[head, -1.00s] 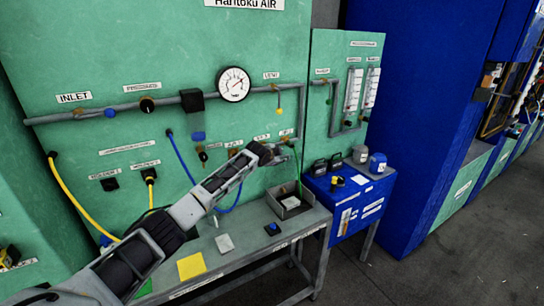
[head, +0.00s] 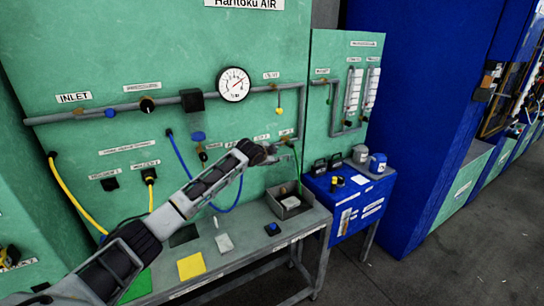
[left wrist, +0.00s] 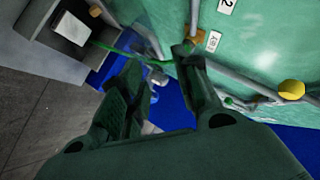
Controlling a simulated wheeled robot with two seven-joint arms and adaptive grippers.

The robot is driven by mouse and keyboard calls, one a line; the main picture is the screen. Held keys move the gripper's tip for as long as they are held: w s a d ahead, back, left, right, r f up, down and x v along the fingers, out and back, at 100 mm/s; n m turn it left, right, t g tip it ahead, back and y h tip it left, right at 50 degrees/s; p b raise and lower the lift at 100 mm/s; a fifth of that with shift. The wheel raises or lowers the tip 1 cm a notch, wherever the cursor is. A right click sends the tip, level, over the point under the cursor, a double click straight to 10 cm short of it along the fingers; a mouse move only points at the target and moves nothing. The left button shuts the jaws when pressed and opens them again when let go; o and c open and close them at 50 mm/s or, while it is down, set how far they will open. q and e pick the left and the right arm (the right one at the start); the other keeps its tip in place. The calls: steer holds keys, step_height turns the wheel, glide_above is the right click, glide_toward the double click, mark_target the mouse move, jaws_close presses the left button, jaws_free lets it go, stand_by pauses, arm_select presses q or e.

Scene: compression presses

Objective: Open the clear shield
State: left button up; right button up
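No clear shield can be made out for certain in either view. A yellow-edged dark frame (head: 497,112) stands at the far right of the head view, partly cut off and too small to tell if it holds a clear panel. My left gripper (head: 282,149) is in front of the green air panel (head: 225,45), near the top of the green hose (head: 297,165). In the left wrist view its fingers (left wrist: 162,65) are apart, with a gap between them. The green hose (left wrist: 120,50) passes beyond the fingertips. My right gripper is not in view.
A grey bench (head: 245,245) with a yellow card (head: 191,266) and a grey bin (head: 292,211) stands below the panel. A blue cabinet (head: 345,205) with small items stands beside it. A tall blue wall (head: 410,100) rises behind. The floor (head: 460,265) at right is clear.

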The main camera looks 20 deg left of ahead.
arm_select(q)
steer(key=shift+s+r, duration=0.35)
steer(key=shift+s, duration=0.25)
